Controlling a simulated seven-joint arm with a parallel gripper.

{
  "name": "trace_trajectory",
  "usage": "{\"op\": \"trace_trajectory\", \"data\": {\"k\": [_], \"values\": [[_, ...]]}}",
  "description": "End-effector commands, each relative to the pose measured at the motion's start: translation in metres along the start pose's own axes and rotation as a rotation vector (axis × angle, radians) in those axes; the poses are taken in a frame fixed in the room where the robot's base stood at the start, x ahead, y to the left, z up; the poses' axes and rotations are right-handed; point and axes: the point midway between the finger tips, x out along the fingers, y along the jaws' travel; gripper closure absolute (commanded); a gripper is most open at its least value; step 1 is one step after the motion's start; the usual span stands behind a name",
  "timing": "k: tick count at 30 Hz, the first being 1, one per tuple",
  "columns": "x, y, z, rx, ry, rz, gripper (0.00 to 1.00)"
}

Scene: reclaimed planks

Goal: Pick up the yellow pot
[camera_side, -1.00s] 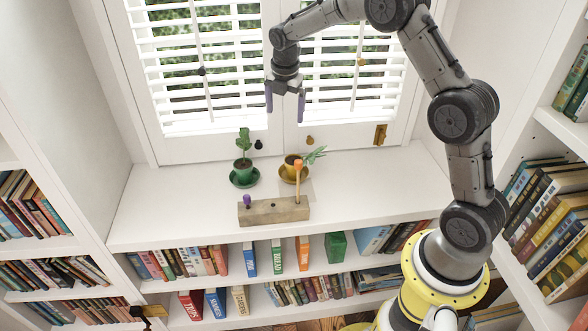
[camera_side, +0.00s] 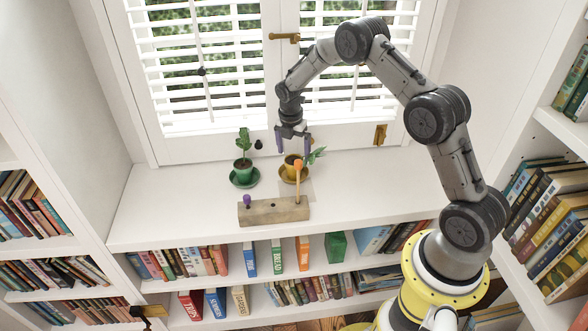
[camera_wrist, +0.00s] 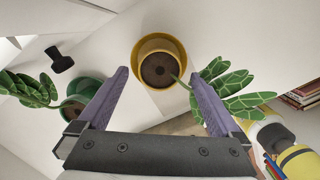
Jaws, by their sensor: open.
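The yellow pot (camera_side: 289,166) stands upright on a yellow saucer (camera_side: 285,178) on the white shelf, with a leafy plant (camera_side: 316,156) leaning out to its right. My gripper (camera_side: 294,146) is open and empty just above the pot, its purple fingers pointing down. In the wrist view the pot (camera_wrist: 160,62) shows dark soil inside and lies beyond the fingertips, between their lines. The fingers (camera_wrist: 157,78) are spread wide, and the plant's leaves (camera_wrist: 232,88) are beside and behind the right finger.
A green pot (camera_side: 243,166) with a plant stands on a green saucer to the left. A wooden block (camera_side: 273,211) with an orange-topped peg and a purple peg lies in front. The window (camera_side: 200,65) is close behind. The shelf's left part is clear.

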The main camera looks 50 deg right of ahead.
Motion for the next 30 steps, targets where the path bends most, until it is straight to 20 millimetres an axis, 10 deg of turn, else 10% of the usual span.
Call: {"op": "trace_trajectory", "data": {"k": [18, 30], "values": [[0.049, 0.000, -0.004, -0.001, 0.000, -0.001, 0.02], [0.048, 0.000, -0.004, 0.000, 0.001, -0.002, 0.74]]}}
